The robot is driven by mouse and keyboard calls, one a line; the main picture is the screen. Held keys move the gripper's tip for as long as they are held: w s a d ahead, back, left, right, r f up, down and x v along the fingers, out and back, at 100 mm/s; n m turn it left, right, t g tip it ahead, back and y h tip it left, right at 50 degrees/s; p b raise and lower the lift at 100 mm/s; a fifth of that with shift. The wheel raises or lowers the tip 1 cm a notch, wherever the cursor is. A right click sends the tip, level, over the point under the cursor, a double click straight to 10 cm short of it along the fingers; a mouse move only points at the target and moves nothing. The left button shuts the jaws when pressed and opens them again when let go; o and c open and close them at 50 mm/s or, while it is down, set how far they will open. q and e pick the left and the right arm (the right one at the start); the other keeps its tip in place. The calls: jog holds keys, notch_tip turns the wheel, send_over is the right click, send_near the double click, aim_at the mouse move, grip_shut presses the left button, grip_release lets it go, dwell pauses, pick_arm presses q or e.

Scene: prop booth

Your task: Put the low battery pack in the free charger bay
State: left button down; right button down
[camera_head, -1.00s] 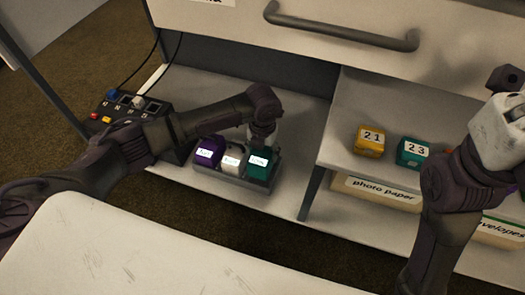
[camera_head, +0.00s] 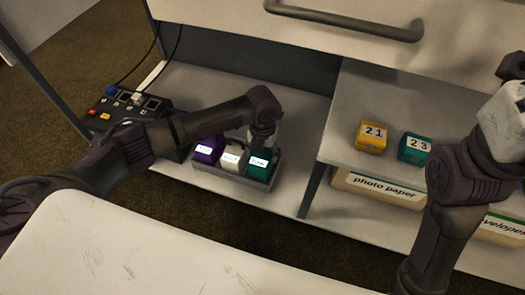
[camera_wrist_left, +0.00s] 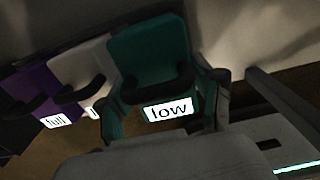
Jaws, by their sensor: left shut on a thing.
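The low battery pack (camera_head: 259,163) is teal, with a white label reading "low" in the left wrist view (camera_wrist_left: 148,50). It stands at the right end of a grey holder (camera_head: 243,181) on the lower shelf. My left gripper (camera_wrist_left: 165,92) is shut on it, its fingers on either side; it also shows from above in the head view (camera_head: 261,144). Beside it stand a white pack (camera_head: 232,158), label unreadable, and a purple pack (camera_head: 208,148), labelled "full" in the left wrist view (camera_wrist_left: 45,95). My right gripper (camera_head: 511,66) is cut off by the frame edge. I cannot make out a free bay.
A black box (camera_head: 110,122) with coloured buttons and cables stands left of the holder. A shelf panel (camera_head: 316,178) rises to the right. Beyond it are a yellow block (camera_head: 372,136), a teal block (camera_head: 414,147) and a photo paper box (camera_head: 378,188). A drawer handle (camera_head: 345,20) hangs above.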

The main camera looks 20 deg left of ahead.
pick_arm(q)
jog(key=shift+f+b, duration=0.45)
jog(key=shift+f, duration=0.55)
jog(key=shift+f, duration=0.15)
jog(key=shift+c, duration=1.1)
grip_release()
jog(key=shift+o, duration=0.6)
jog(key=shift+f, duration=0.1)
notch_tip(320, 180, up, 12)
jog(key=shift+r, duration=0.1)
